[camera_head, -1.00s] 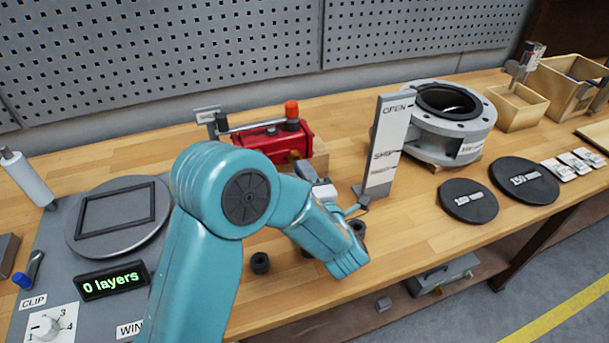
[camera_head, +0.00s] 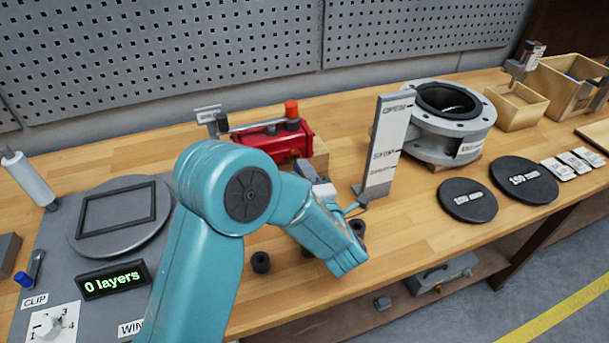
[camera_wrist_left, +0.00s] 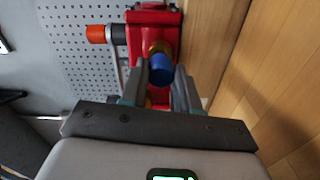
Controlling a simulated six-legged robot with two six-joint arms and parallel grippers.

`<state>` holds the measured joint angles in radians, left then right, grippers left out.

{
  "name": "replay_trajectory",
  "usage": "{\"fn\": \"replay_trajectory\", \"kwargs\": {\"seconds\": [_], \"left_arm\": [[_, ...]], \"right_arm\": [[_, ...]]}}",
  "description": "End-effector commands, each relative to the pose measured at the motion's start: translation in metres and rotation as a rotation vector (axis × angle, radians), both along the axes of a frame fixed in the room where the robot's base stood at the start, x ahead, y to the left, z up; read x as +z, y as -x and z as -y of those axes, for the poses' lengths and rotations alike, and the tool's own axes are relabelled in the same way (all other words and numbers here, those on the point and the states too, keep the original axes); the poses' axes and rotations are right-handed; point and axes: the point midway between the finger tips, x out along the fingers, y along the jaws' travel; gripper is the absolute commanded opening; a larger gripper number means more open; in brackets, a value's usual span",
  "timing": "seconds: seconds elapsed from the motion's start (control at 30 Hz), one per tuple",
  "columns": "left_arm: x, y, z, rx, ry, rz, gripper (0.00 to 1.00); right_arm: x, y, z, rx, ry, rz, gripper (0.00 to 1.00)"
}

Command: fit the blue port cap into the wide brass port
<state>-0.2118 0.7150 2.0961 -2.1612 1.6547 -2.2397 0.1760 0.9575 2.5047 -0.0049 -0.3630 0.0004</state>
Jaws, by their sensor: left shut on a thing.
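The blue port cap (camera_wrist_left: 160,75) is between the two fingers of my left gripper (camera_wrist_left: 164,80) in the left wrist view, and the gripper is shut on it. The brass port (camera_wrist_left: 160,47) on the red actuator (camera_wrist_left: 150,20) is just beyond the cap, which overlaps its edge in the picture. I cannot tell whether cap and port touch. In the head view the red actuator (camera_head: 270,140) lies at the back of the bench, with a brass part (camera_head: 288,156) on its front side. My left arm hides the fingertips and the cap there. My right gripper is not in view.
An upright OPEN/SHUT plate (camera_head: 386,145) stands right of the actuator, with a grey flanged valve body (camera_head: 440,140) behind it. Small black cylinders (camera_head: 260,262) lie near my arm. Two black discs (camera_head: 468,199) lie at the right. The pegboard (camera_head: 400,35) bounds the back.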

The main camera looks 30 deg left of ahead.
Motion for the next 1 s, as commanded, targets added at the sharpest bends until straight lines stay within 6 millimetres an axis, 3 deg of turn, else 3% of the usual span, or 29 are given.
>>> {"fn": "replay_trajectory", "kwargs": {"seconds": [0.77,0.8,0.87,0.9,1.0], "left_arm": [[0.0,-0.013,-0.015,0.001,0.0,0.0,0.02],[0.0,-0.013,-0.015,0.001,0.0,0.0,0.34],[0.0,-0.013,-0.015,0.0,0.0,0.0,0.53],[0.0,-0.013,-0.015,0.0,0.0,0.0,0.6],[0.0,-0.013,-0.015,0.0,0.0,0.0,0.6]], "right_arm": [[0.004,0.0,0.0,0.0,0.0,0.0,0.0],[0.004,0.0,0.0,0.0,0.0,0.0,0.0],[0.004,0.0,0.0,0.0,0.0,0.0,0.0],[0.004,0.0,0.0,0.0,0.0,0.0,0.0],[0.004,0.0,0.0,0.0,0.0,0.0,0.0]]}}
